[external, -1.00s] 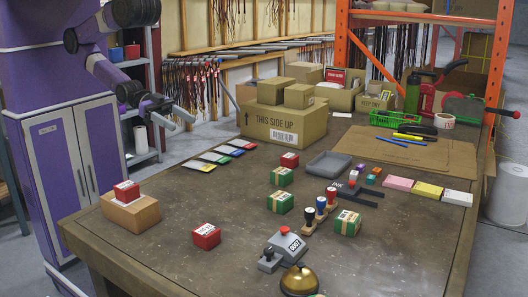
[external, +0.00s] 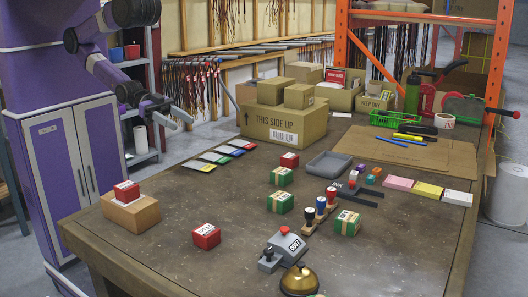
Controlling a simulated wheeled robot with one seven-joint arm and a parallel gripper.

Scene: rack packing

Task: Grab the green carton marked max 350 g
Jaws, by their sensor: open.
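Several small green cartons with tan or white labels stand on the table. One (external: 281,177) is near the middle, one (external: 279,203) is just in front of it, and one (external: 347,223) is to the right, beside the stamps. Their print is too small to read, so I cannot tell which is marked max 350 g. My gripper (external: 180,121) is open and empty, raised at the upper left beyond the table's far left edge. It is well away from all the green cartons.
Red cartons stand on the table (external: 185,262), one (external: 126,191) on a brown box (external: 131,213). A stamp rack (external: 320,208), a grey tray (external: 328,163), a button box (external: 286,245) and a bell (external: 299,281) surround the green cartons. Large cardboard boxes (external: 283,121) stand behind.

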